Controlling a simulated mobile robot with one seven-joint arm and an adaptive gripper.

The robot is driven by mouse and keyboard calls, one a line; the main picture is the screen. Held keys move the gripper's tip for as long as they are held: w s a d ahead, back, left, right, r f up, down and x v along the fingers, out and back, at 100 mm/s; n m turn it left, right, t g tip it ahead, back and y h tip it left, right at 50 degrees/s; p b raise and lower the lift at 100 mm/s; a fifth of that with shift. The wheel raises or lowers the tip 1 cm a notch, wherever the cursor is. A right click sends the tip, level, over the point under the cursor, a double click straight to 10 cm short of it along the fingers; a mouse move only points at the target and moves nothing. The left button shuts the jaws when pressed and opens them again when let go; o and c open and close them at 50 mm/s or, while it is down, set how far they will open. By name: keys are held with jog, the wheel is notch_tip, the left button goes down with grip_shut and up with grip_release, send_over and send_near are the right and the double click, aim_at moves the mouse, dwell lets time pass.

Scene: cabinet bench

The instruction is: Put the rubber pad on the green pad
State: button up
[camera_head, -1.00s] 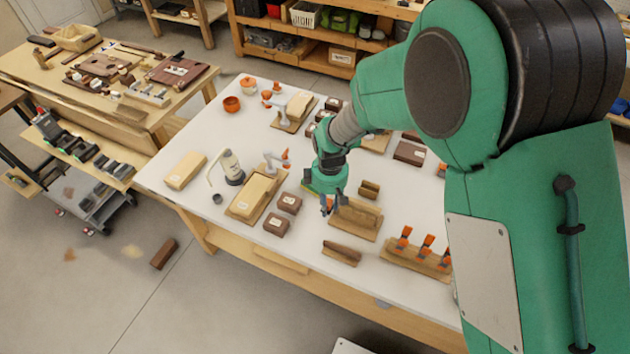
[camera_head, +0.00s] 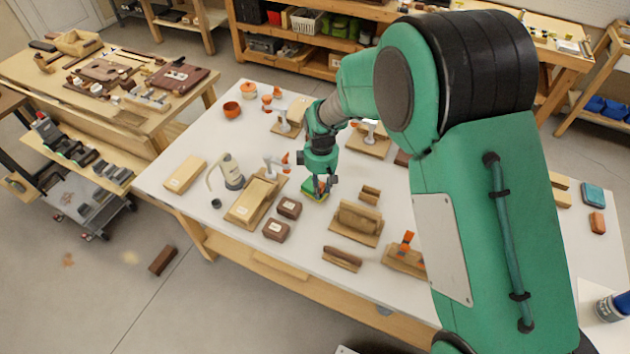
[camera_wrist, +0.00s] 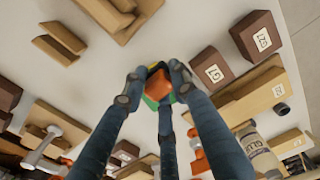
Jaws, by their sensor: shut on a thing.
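My gripper (camera_head: 318,187) is shut on a small orange block, which I take as the rubber pad (camera_wrist: 158,85); it also shows between the fingers in the head view (camera_head: 320,184). The green pad (camera_head: 313,195) lies on the white table directly below, with a yellow edge. In the wrist view a strip of the green pad (camera_wrist: 150,102) shows behind the orange block, mostly hidden by it and the fingers. I cannot tell whether the block touches the pad.
Two dark brown boxes (camera_head: 289,207) (camera_head: 276,229) stand to the left front of the gripper. A wooden block on a board (camera_head: 357,222) is to the right front. My arm hides the right of the table.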

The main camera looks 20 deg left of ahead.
jog(key=w+a, duration=0.3)
jog(key=w+a+b, duration=0.1)
jog(key=w, duration=0.1)
jog(key=shift+w+a+f, duration=0.15)
jog(key=shift+a+f, duration=0.1)
jog(key=shift+f, duration=0.05)
jog(key=shift+f+b, duration=0.45)
jog(key=shift+f, duration=1.3)
jog(key=shift+f, duration=0.15)
jog(key=o, duration=1.1)
notch_tip(320, 180, up, 12)
jog(key=p, duration=0.2)
jog(key=shift+p, duration=0.3)
